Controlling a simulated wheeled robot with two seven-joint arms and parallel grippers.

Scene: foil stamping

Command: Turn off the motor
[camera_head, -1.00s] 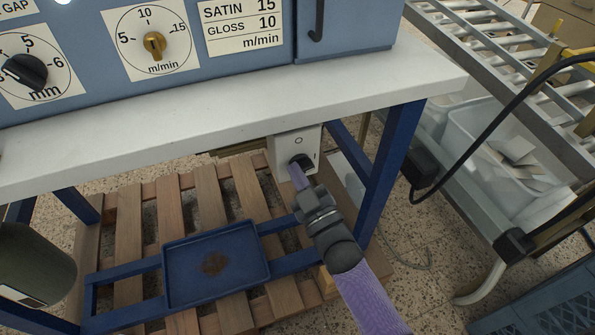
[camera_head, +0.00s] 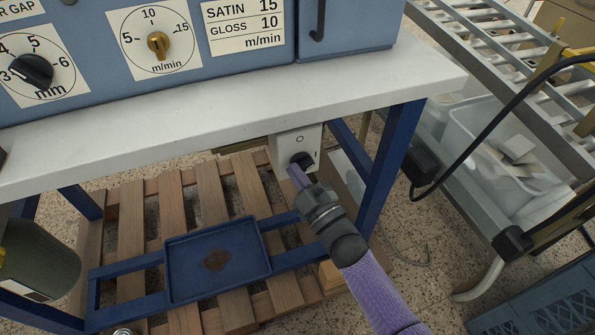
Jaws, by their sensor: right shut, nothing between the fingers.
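A pale switch box (camera_head: 283,149) is mounted under the front edge of the white table, near the right blue leg. It has an "O" mark at the top and an "I" mark at the right. A black rotary knob (camera_head: 301,159) sits on its face, partly hidden by my right gripper. My right gripper (camera_head: 295,173) is shut and empty, with its purple tip at the lower edge of the knob. I cannot tell whether it touches the knob or which mark the knob points to. My left gripper is not in view.
The white tabletop (camera_head: 230,105) overhangs the switch box. Blue frame legs (camera_head: 391,155) stand close to its right. A blue tray (camera_head: 215,262) lies below over a wooden pallet. A dark cable (camera_head: 475,130) and roller conveyor are at the right.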

